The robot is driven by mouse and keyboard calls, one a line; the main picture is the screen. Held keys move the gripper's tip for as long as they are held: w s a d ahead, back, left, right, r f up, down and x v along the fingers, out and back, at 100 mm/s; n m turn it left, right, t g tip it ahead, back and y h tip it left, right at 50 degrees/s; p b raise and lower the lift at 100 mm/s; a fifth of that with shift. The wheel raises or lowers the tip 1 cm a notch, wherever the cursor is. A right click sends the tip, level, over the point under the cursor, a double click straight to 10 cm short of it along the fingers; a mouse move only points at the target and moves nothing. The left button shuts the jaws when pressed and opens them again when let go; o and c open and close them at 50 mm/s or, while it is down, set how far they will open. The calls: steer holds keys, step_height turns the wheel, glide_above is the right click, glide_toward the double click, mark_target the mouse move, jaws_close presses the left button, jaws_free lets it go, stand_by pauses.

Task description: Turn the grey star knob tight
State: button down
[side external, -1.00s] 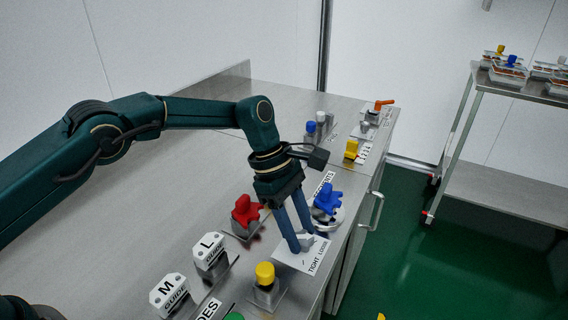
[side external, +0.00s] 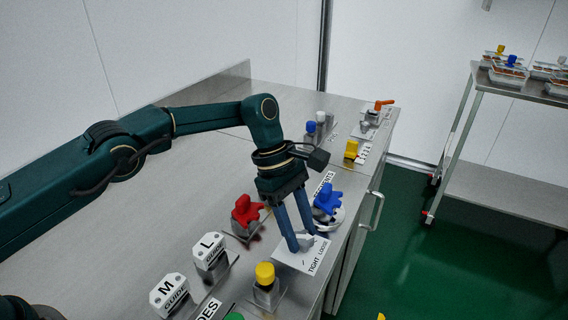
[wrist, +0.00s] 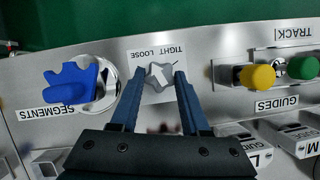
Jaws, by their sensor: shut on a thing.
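The grey star knob (wrist: 159,76) sits on a white plate (wrist: 137,61) marked TIGHT and LOOSE, near the front edge of the steel bench. In the wrist view a pale pointer mark shows on its top. My gripper (wrist: 158,76) has its two blue fingers on either side of the knob, shut on it. In the side view the gripper (side external: 304,242) points down at the plate (side external: 290,257), and its fingers hide part of the knob (side external: 308,241).
A yellow knob (side external: 265,273) is in front, beside white guide blocks L (side external: 209,250) and M (side external: 169,293). A shelf trolley (side external: 500,80) stands apart at right.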

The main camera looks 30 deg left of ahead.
steer(key=shift+c, duration=1.9)
jaws_free()
steer(key=shift+a, duration=0.1)
steer(key=shift+s+n, duration=0.1)
steer(key=shift+n, duration=0.4)
steer(key=n+t, duration=0.2)
steer(key=n, duration=0.3)
steer(key=shift+s, duration=0.2)
steer(key=s+a+r+m+t, duration=0.15)
steer(key=a+r, duration=0.25)
steer(key=r, duration=0.5)
steer(key=s+a+r+t, duration=0.2)
steer(key=a+r, duration=0.2)
steer(key=r, duration=0.5)
steer(key=s+a+m+t+y, duration=0.2)
steer(key=s+a+m+y, duration=0.1)
steer(key=s+a+m, duration=0.6)
steer(key=shift+s+m, duration=1.95)
steer(key=shift+s, duration=0.75)
